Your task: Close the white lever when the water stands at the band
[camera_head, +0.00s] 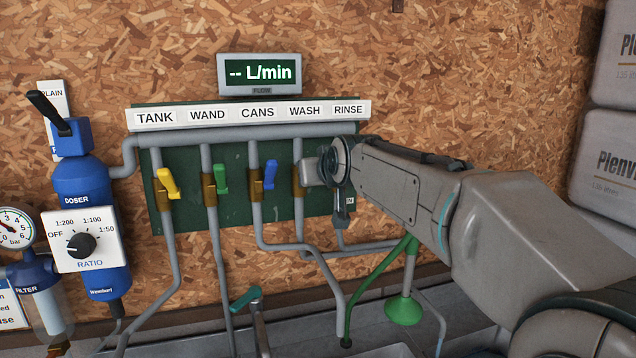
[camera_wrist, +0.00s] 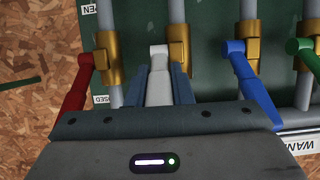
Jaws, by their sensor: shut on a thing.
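The white lever (camera_wrist: 158,92) sits between the two fingers of my gripper (camera_wrist: 160,72) in the wrist view. My gripper is shut on it. In the head view my gripper (camera_head: 310,172) is at the pipe under the WASH label (camera_head: 305,111), and it hides the white lever there. A brass valve body (camera_wrist: 180,55) is beside the lever's hub. The flow display (camera_head: 260,74) reads "-- L/min". I see no water level and no band in either view.
Blue (camera_wrist: 245,75) and red (camera_wrist: 76,95) levers flank the white one closely in the wrist view. Yellow (camera_head: 168,184) and green (camera_head: 220,178) levers are farther left in the head view. The blue doser (camera_head: 85,180) and pressure gauge (camera_head: 13,226) are at the left.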

